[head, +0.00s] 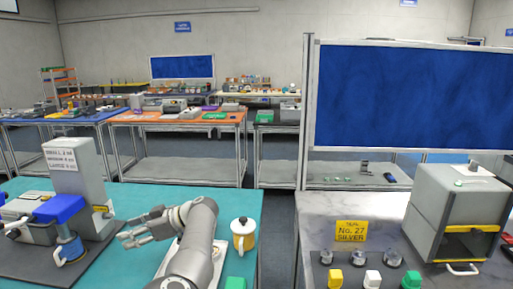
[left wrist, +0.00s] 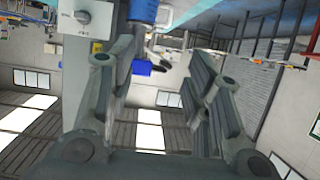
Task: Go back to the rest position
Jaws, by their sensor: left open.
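My left gripper (head: 130,234) is over the teal table (head: 240,205), left of the white mug with a yellow band (head: 243,235). Its fingers point left, toward the grey machine with the blue part (head: 62,208), and it is apart from both. In the left wrist view my left gripper (left wrist: 158,65) has its two fingers spread with nothing between them. That view is turned, with walls and bright windows behind the fingers. My right gripper is not in view.
A pale tray (head: 215,258) lies partly hidden behind my left arm. At right, a marble table (head: 310,208) bears a yellow sign (head: 350,231), metal knobs, coloured blocks and a grey box machine (head: 452,215). A blue panel (head: 405,97) stands behind. Teal surface between mug and machine is partly clear.

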